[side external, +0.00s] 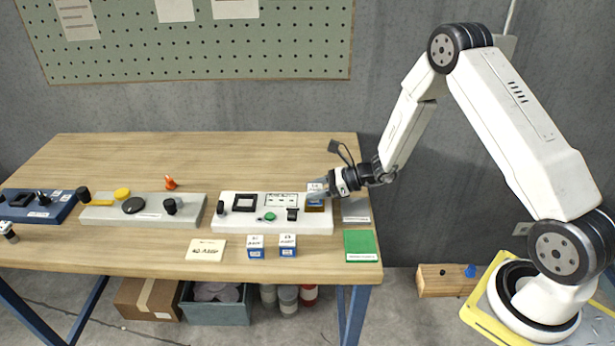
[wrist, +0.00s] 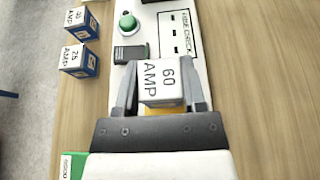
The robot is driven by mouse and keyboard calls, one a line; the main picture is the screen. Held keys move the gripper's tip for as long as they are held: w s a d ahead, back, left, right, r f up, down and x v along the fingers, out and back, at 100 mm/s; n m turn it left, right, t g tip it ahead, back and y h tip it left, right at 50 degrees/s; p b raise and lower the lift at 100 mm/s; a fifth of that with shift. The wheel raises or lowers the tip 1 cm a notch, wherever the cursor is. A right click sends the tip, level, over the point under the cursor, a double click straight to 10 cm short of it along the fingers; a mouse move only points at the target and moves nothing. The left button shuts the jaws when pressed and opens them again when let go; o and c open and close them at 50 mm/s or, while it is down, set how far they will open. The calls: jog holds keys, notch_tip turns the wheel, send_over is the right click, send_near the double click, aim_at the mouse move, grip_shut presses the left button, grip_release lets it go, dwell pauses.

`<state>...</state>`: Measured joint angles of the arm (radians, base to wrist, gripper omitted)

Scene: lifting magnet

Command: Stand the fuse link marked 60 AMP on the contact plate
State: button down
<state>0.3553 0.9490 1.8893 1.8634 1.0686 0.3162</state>
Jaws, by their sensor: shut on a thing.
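The fuse link marked 60 AMP (wrist: 162,82) is between the two fingers of my gripper (wrist: 168,92) in the wrist view, its white marked face toward the camera. In the side view, my gripper (side external: 325,188) reaches in from the right and holds this link (side external: 316,188) over the right end of the white console. A brownish-gold plate (side external: 315,208), which looks like the contact plate, lies directly beneath it. A yellow patch also shows below the link in the wrist view (wrist: 170,109). I cannot tell whether link and plate touch.
Two other blue-and-white fuse links (side external: 256,247) (side external: 288,245) stand in front of the white console (side external: 240,226). The console carries a green button (side external: 270,216) and a black switch (side external: 292,214). A green mat (side external: 361,245) lies at the right front. A card (side external: 205,249) lies left of the links.

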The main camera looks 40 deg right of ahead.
jog(key=shift+f, duration=0.5)
jog(key=shift+f, duration=0.15)
jog(key=shift+c, duration=0.8)
grip_release()
jog(key=shift+d, duration=0.1)
jog(key=v, duration=1.2)
